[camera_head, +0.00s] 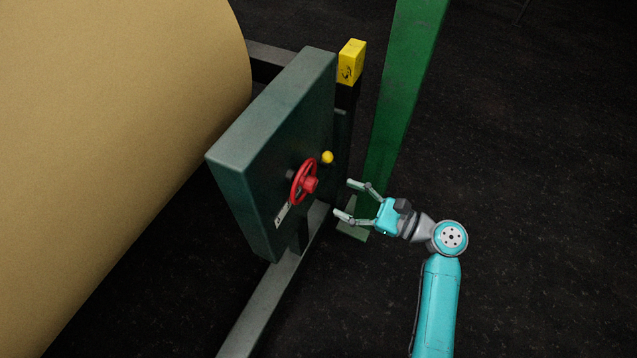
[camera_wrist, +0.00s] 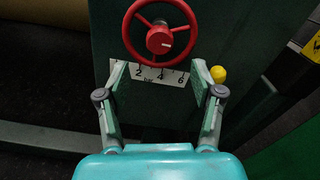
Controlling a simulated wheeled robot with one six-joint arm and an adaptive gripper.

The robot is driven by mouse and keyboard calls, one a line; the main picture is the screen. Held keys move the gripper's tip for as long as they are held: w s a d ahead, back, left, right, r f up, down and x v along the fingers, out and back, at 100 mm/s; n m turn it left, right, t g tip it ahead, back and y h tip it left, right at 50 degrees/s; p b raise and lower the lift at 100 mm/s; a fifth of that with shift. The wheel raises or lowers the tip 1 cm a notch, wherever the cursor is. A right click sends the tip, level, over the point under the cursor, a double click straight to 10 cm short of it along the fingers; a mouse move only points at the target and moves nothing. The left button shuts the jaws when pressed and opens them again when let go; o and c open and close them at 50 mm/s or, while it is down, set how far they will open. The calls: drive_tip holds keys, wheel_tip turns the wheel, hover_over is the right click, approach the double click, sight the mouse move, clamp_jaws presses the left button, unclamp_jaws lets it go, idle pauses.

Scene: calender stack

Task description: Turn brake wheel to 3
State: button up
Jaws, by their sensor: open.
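The red brake wheel (camera_head: 311,184) is mounted on the face of a dark green box (camera_head: 275,135). In the wrist view the wheel (camera_wrist: 160,41) has a hub with a pale mark pointing to the right. My gripper (camera_head: 343,198) is open and empty, a short gap to the right of the wheel in the head view. In the wrist view its fingertips (camera_wrist: 157,72) are spread on either side of the scale, below the wheel.
A yellow ball knob (camera_head: 328,157) sticks out beside the wheel, near my right finger in the wrist view. A green post (camera_head: 403,85) stands behind my gripper. A yellow block (camera_head: 352,62) tops a dark post. A large tan roll (camera_head: 100,150) fills the left.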

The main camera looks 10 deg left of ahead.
sight(315, 186)
drive_tip(key=x, duration=0.8)
drive_tip(key=shift+a, duration=0.2)
drive_tip(key=shift+c, duration=0.2)
drive_tip(key=c, duration=1.1)
